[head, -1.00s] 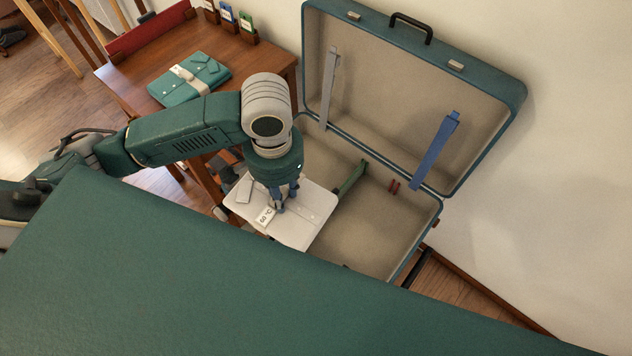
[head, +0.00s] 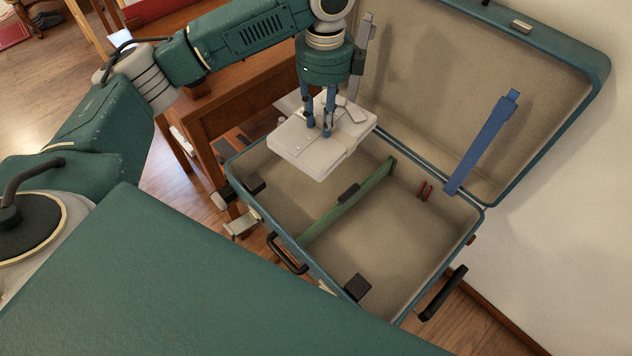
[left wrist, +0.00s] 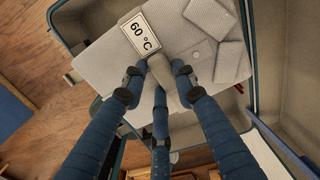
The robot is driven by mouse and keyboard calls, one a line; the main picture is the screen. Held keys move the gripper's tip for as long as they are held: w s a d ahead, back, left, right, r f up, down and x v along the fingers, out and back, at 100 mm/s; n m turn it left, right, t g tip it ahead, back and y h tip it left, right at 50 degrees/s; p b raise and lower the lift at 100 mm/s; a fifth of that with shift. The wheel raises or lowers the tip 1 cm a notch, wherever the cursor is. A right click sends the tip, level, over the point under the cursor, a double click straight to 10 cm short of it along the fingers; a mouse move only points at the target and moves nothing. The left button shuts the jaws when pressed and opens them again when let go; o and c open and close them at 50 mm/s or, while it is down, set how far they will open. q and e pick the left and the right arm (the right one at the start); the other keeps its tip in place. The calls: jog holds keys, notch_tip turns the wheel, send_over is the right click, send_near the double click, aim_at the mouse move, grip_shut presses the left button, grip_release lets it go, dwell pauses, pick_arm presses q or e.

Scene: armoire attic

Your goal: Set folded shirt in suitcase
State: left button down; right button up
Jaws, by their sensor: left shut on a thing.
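The folded shirt (head: 305,148) is a flat pale grey-white bundle. My left gripper (head: 318,130) is shut on it from above and holds it over the back left part of the open suitcase (head: 410,235). The shirt appears raised above the suitcase floor, covering part of the left compartment and its rim. In the left wrist view the shirt (left wrist: 205,60) lies under blue fingers closed on a pale band, beside a "60 °C" tag (left wrist: 139,33). A green divider (head: 350,202) splits the suitcase into left and right compartments. My right gripper is out of view.
The lid (head: 440,75) stands open at the back, with a blue strap (head: 482,143) and a grey strap (head: 365,55). Small red items (head: 425,191) lie at the right compartment's back. That compartment is otherwise clear. A wooden desk (head: 235,95) stands left of the suitcase.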

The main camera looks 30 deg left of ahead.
pick_arm(q)
jog(key=shift+w+a+m+b, duration=0.1)
jog(key=shift+w+m+b, duration=0.2)
jog(key=shift+w+m, duration=0.25)
jog(key=shift+f, duration=0.35)
jog(key=shift+f+b, duration=1.9)
jog(key=shift+f, duration=7.65)
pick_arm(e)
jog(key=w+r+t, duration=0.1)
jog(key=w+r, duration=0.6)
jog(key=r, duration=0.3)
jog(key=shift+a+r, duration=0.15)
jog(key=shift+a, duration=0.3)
pick_arm(q)
jog(key=shift+s, duration=0.1)
jog(key=c, duration=1.4)
grip_release()
jog(key=shift+o, duration=0.2)
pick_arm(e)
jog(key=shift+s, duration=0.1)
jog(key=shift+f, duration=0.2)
